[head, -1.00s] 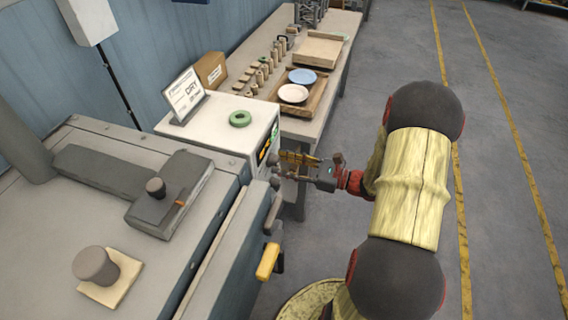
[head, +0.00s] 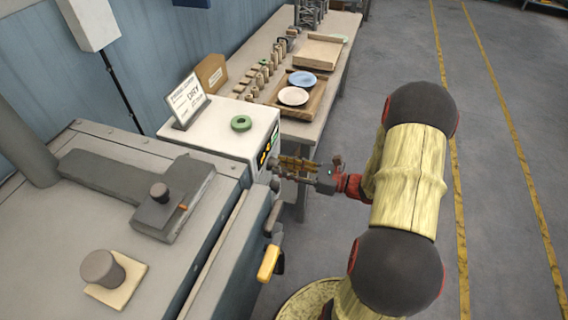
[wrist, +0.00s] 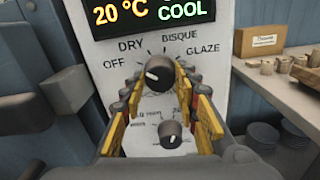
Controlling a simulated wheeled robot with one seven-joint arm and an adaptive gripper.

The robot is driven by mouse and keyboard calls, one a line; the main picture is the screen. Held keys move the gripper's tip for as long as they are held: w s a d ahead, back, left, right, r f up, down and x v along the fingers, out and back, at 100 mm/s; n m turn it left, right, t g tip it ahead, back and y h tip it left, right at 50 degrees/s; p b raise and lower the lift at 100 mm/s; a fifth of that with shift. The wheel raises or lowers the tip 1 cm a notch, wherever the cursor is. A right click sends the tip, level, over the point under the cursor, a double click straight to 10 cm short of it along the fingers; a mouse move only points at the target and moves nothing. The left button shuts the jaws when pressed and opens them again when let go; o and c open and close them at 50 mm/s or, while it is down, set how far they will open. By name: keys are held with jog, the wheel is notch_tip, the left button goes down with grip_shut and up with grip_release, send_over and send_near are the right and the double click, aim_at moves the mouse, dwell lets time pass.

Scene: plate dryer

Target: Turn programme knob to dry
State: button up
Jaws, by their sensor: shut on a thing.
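The programme knob (wrist: 159,73) is dark and round, on the white control panel (wrist: 105,65) among the labels OFF, DRY, BISQUE and GLAZE. Its white mark lies on its left side, tilted slightly up, toward the OFF and DRY side; I cannot tell the exact setting. My gripper (wrist: 160,82) is shut on this knob, with one yellow-padded finger on each side. In the head view, my gripper (head: 279,166) is at the front of the white control box (head: 215,135), and the knob is hidden there.
A smaller knob (wrist: 170,134) sits below, between the fingers. The display (wrist: 152,14) reads 20 °C COOL. A yellow handle (head: 268,263) sticks out nearby. A green ring (head: 241,123) and a DRY card (head: 187,101) rest on the box. Plates (head: 293,96) stand on the bench behind.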

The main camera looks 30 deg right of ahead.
jog(key=m+p, duration=0.1)
jog(key=p, duration=0.1)
jog(key=m+p, duration=0.2)
jog(key=shift+r+p, duration=0.25)
jog(key=shift+p, duration=0.05)
jog(key=m+p, duration=0.3)
jog(key=p, duration=0.1)
jog(key=shift+f, duration=0.2)
jog(key=shift+m, duration=0.3)
jog(key=o, duration=1.2)
jog(key=v, duration=1.2)
jog(key=shift+d+f, duration=0.1)
